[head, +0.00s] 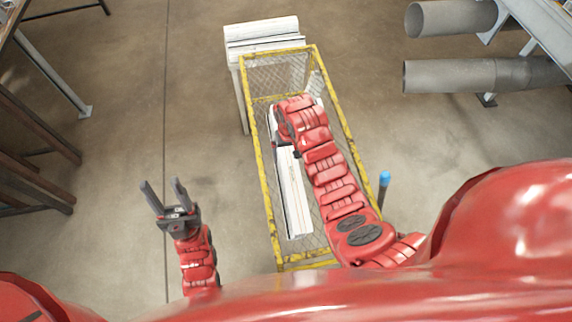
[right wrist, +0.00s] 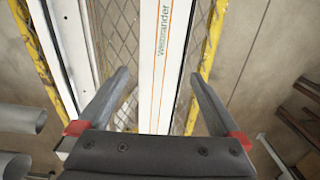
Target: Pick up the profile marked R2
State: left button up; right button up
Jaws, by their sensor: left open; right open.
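A long white profile (head: 292,195) lies lengthwise inside a yellow-framed mesh crate (head: 262,170) in the head view. A second white profile (right wrist: 62,45) lies to the left in that view. No R2 mark is readable. My right arm hides part of the crate in the head view. My left gripper (head: 163,190) is open and empty, left of the crate.
A white stack (head: 262,32) on a stand is behind the crate. Grey pipes (head: 455,75) lie on a rack at the upper right. A blue-topped post (head: 384,180) stands right of the crate. Dark shelving is at the left edge. The floor left of the crate is clear.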

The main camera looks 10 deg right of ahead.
aim_at(289, 160)
jog(key=shift+f+p, duration=0.5)
jog(key=shift+f, duration=1.25)
jog(key=shift+w, duration=0.1)
grip_shut()
